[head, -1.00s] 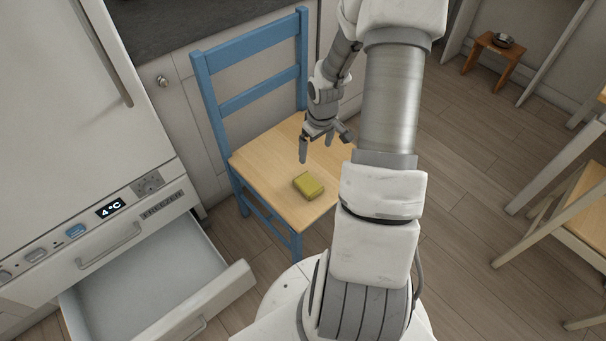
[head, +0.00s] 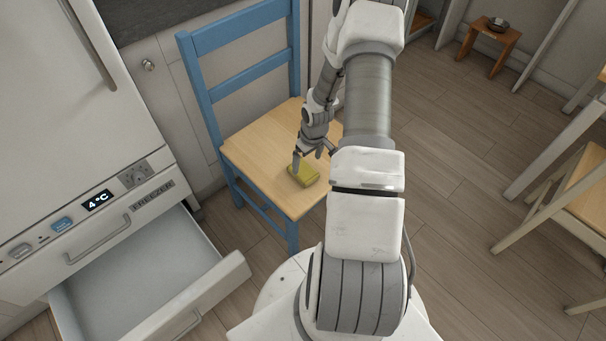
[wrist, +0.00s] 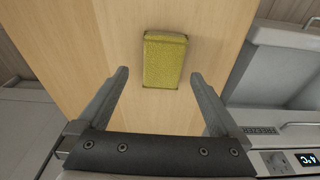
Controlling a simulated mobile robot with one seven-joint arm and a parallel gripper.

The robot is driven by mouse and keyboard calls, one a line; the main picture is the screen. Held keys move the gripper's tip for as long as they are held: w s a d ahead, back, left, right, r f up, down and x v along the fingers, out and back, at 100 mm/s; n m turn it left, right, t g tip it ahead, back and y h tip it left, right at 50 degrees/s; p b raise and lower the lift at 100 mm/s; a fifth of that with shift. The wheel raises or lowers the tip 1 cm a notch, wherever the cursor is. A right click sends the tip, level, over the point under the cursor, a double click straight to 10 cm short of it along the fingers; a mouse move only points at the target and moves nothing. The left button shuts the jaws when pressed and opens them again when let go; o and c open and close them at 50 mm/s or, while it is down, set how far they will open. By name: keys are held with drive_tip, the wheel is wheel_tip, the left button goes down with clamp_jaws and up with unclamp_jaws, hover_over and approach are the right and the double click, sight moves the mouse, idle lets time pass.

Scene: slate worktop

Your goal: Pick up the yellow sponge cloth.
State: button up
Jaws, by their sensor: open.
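The yellow sponge cloth (head: 304,175) lies flat on the wooden seat of the blue chair (head: 262,165). It is a small yellow block and also shows in the wrist view (wrist: 164,60), up ahead of the fingers and roughly midway between their lines. My gripper (head: 310,160) is above the seat, close over the sponge cloth, and hides part of it in the head view. In the wrist view my gripper (wrist: 160,75) has its two fingers wide apart with nothing between the pads. The fingers look apart from the sponge cloth.
The chair's blue backrest (head: 240,65) rises behind the seat. An open freezer drawer (head: 150,275) is at the lower left, below the fridge door (head: 60,120).

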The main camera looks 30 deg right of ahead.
sight(303, 170)
drive_tip(key=f, duration=0.1)
drive_tip(key=f+b, duration=0.1)
drive_tip(key=f, duration=0.1)
drive_tip(key=w+f+b, duration=0.1)
drive_tip(key=f, duration=0.1)
drive_tip(key=shift+w+a+f, duration=0.1)
drive_tip(key=shift+a, duration=0.2)
drive_tip(key=c, duration=1.2)
drive_tip(key=shift+c, duration=0.2)
drive_tip(key=shift+r, duration=0.2)
wheel_tip(303, 170, up, 4)
drive_tip(key=shift+r+p, duration=0.2)
drive_tip(key=shift+p, duration=0.75)
drive_tip(key=s+d+r+p, duration=0.2)
drive_tip(key=s+r, duration=0.4)
drive_tip(key=s, duration=0.5)
drive_tip(key=shift+s+d+r+p, duration=0.2)
drive_tip(key=shift+d+p, duration=0.15)
drive_tip(key=shift+p, duration=0.3)
